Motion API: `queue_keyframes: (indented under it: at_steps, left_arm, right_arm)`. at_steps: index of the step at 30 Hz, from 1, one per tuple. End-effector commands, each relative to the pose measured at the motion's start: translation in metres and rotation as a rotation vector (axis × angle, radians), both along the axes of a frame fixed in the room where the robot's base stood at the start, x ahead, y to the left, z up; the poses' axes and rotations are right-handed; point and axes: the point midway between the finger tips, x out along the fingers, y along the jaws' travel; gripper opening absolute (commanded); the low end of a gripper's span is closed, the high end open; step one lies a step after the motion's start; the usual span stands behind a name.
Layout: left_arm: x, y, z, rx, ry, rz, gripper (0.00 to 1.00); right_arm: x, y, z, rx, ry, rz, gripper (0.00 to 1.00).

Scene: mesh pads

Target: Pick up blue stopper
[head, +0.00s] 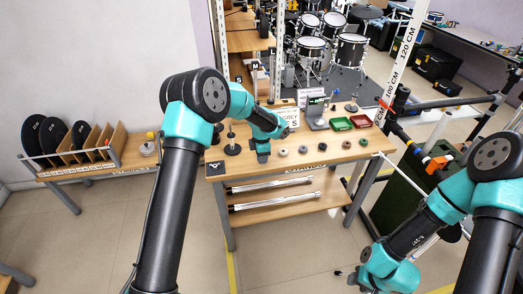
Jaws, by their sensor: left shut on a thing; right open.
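My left gripper (263,158) points down at the front left of the wooden table. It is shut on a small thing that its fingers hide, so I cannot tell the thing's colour. A row of small round stoppers (303,149) runs to the right of it along the table. Their colours look grey, brownish and greenish, and none reads clearly as blue. My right gripper (372,280) is open and low at the bottom right, over the floor and away from the table.
The wooden table (335,158) also holds a black stand (232,141), a grey device (317,116), a green tray (340,124), a red tray (361,121) and a second stand (352,104). A shelf below carries long metal bars (270,198). A rack of black discs (75,150) stands at left.

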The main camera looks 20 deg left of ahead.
Motion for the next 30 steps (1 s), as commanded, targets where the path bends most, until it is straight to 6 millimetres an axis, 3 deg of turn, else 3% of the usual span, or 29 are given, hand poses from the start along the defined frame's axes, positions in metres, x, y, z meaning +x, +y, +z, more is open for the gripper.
queue_keyframes:
  at_steps: [9, 15, 30]
  left_arm:
    - [-0.062, -0.018, 0.007, 0.000, 0.000, -0.003, 0.16]
    - [-0.088, -0.025, 0.009, 0.000, -0.001, -0.002, 0.16]
    - [-0.098, -0.028, 0.009, 0.000, -0.001, 0.000, 0.16]
  right_arm:
    - [0.000, 0.000, 0.000, 0.000, 0.000, 0.000, 0.43]
    - [0.000, 0.000, 0.000, 0.000, 0.000, 0.000, 0.43]
    - [0.000, 0.000, 0.000, 0.000, 0.000, 0.000, 0.43]
